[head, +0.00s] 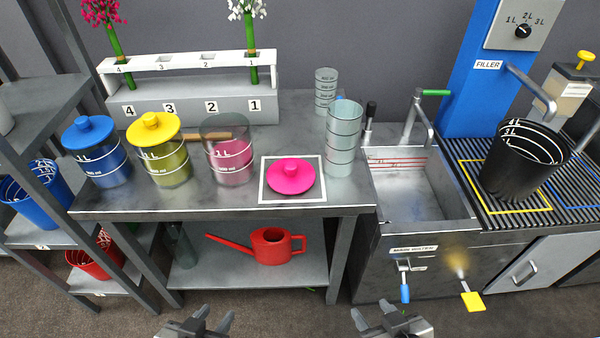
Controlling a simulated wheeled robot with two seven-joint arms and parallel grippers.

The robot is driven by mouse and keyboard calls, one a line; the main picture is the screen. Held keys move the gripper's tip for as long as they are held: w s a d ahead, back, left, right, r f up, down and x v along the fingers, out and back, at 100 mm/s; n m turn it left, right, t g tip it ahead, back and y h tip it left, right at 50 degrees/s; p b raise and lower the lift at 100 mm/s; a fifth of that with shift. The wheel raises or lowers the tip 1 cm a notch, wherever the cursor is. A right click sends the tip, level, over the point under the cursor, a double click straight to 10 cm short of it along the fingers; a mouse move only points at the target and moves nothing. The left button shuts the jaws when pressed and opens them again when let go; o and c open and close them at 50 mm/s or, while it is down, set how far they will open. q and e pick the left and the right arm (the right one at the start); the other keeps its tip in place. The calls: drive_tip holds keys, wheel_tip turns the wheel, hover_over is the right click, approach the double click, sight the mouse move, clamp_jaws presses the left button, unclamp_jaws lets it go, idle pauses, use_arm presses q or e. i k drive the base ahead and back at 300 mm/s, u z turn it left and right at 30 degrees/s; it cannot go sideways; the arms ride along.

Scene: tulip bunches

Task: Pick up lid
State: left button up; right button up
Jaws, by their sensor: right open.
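A pink lid (290,177) with a round knob lies in a white-outlined square on the metal table. A blue lid (88,131) sits on the jar with blue contents, and a yellow lid (153,128) sits on the jar with yellow contents. The jar with pink contents (230,160) has no lid on it. My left gripper (208,312) is open and empty, low in front of the table. My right gripper (372,312) is open and empty, also low in front of the table, to the right.
Clear graduated cylinders (343,140) stand right of the pink lid. A white rack (180,70) with flowers stands behind the jars. A sink (410,190) and a black bucket (522,160) are at the right. A red watering can (270,245) is on the lower shelf.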

sight(290, 175)
drive_tip(key=u, duration=0.5)
drive_tip(key=k, duration=0.55)
drive_tip(key=u, duration=0.85)
drive_tip(key=i, duration=0.75)
drive_tip(key=z, duration=0.8)
drive_tip(key=i, duration=0.6)
drive_tip(key=z, duration=0.6)
